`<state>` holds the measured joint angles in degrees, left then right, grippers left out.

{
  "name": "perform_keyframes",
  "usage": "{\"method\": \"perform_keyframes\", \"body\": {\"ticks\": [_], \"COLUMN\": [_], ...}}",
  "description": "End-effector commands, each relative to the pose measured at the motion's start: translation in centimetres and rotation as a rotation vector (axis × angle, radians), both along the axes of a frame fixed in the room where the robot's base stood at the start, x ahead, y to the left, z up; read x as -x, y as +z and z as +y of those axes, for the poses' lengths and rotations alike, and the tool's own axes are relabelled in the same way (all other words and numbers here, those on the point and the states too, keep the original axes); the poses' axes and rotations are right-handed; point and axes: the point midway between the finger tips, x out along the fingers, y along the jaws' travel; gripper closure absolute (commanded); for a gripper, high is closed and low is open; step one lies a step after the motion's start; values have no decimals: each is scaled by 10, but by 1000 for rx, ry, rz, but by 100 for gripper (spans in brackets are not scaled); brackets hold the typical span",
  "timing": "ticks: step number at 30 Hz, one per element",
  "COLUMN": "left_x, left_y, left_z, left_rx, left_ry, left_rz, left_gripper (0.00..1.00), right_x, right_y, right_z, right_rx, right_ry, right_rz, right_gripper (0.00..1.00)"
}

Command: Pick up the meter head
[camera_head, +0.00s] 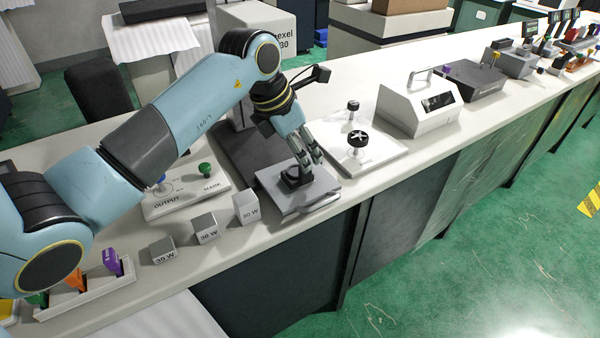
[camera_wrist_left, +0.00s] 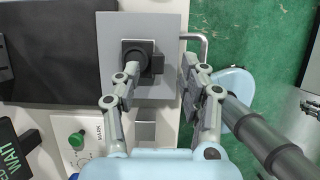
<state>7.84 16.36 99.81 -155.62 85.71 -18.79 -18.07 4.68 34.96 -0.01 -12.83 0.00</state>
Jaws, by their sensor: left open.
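The meter head appears to be the small black square piece (camera_head: 293,179) on the grey plate (camera_head: 318,192) near the bench's front edge. In the left wrist view the black piece (camera_wrist_left: 137,47) has a round dark centre and a small block on its right side. My left gripper (camera_head: 309,160) is over the plate, pointing down, just above and right of the black piece. In the left wrist view the gripper (camera_wrist_left: 160,70) is open. One finger overlaps the piece's lower part and the other is apart, to its right. My right gripper is out of view.
An OUTPUT/MARK panel (camera_head: 188,197) with a green knob and several grey watt-labelled blocks (camera_head: 207,229) stand left of the plate. A white board with black knobs (camera_head: 368,158) and a white handled box (camera_head: 420,105) stand to the right. A tray (camera_head: 92,293) holds coloured pieces.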

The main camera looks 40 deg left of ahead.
Motion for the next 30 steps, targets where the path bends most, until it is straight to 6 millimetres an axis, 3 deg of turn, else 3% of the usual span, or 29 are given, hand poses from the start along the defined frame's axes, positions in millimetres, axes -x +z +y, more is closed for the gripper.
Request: {"method": "perform_keyframes", "body": {"ticks": [10, 19, 28, 30], "left_x": [-9, -11, -11, -11], "left_y": [-46, -51, -51, -51], "left_z": [-2, -2, -2, -2], "left_rx": [2, -1, 0, 0], "left_ry": [1, -1, 0, 0], "left_rz": [2, 1, 1, 1], "left_gripper": [57, 58, 98, 100], "right_x": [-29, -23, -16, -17], "right_y": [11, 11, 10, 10], "right_z": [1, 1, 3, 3], "right_rx": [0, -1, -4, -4], "right_ry": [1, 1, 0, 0], "right_rz": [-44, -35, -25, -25], "right_gripper": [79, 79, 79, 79]}}
